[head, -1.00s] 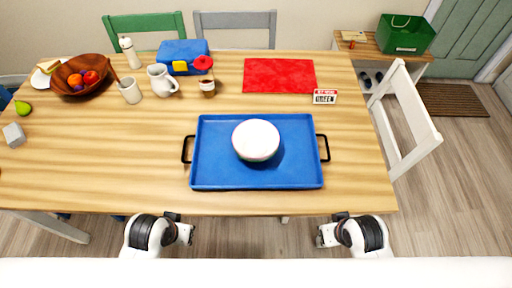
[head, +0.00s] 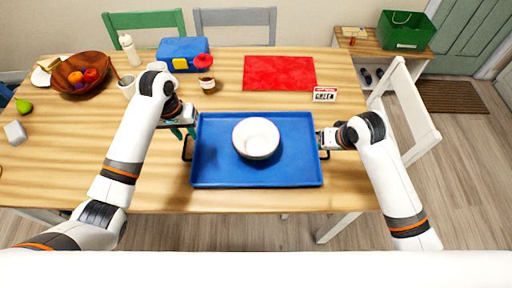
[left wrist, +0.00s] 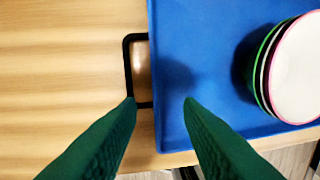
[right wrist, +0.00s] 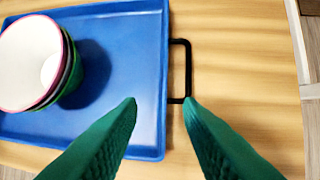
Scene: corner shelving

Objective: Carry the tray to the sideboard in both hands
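The blue tray (head: 212,165) lies flat on the wooden table, with a stack of white-lined bowls (head: 256,138) on it. Its black left handle (left wrist: 127,70) and right handle (right wrist: 188,70) show in the wrist views. My left gripper (head: 184,133) is open above the tray's left edge; in the left wrist view its green fingers (left wrist: 160,102) lie either side of that edge, near the handle. My right gripper (right wrist: 160,102) is open at the right edge, one fingertip over the tray, the other near the handle. Neither visibly holds anything.
A low wooden-topped unit (head: 357,48), possibly the sideboard, stands at back right with a green box (head: 405,33). A white chair (head: 405,115) stands at the table's right. A red mat (head: 280,73), small sign (head: 325,95) and jar (head: 207,84) lie behind the tray.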

